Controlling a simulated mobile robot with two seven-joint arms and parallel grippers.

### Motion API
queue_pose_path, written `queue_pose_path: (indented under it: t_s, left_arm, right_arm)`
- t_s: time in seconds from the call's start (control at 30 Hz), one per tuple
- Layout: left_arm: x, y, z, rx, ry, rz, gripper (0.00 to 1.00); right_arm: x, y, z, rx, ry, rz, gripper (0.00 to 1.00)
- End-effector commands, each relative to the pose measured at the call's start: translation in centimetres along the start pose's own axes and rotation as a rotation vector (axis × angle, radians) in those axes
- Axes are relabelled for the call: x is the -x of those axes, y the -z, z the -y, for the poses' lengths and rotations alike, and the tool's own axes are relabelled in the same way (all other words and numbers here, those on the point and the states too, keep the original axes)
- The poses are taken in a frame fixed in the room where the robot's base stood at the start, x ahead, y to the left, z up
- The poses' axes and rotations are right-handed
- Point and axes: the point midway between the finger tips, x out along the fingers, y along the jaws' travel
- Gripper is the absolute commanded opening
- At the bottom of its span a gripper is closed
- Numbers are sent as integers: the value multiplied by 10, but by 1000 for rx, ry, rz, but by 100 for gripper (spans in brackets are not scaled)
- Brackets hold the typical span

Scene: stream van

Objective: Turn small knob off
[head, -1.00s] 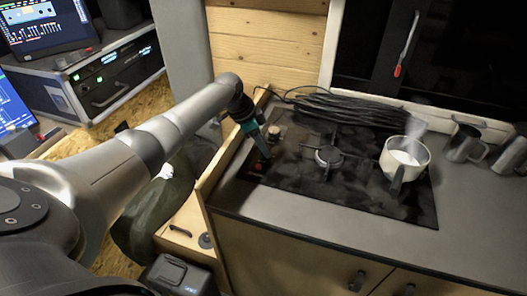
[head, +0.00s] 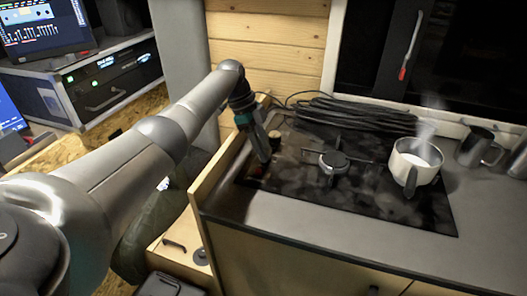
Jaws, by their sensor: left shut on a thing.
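The dark gas hob (head: 400,212) is set in the grey worktop, with a burner (head: 333,160) in its middle. My left gripper (head: 264,160) points down at the hob's left edge and is shut. The small knob between its fingertips is mostly hidden by the fingers. A pale brownish knob (head: 275,137) stands just behind and right of the gripper, apart from the fingers. My right gripper is not in view.
A steaming pot (head: 413,169) with pale contents stands at the hob's right side. A coil of black cable (head: 355,115) lies along the back. Metal mugs (head: 475,147) stand at the far right. A wooden edge panel (head: 212,172) borders the worktop's left side.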

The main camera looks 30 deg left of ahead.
Motion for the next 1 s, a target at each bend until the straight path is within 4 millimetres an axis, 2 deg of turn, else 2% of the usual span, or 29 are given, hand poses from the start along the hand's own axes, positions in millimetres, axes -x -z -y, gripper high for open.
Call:
queue_pose_path:
  t_s: [0.37,0.4,0.63,0.87,1.0]
  left_arm:
    - [-1,0,-1,-6,-5,3,0]
    - [-1,0,-1,-6,-5,3,40]
    - [-1,0,0,-4,-3,2,65]
    - [0,0,0,-4,-2,1,65]
    - [9,0,0,-4,-1,1,65]
  right_arm:
    - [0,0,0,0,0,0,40]
    - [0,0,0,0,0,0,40]
    - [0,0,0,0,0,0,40]
    - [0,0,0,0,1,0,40]
    - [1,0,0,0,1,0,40]
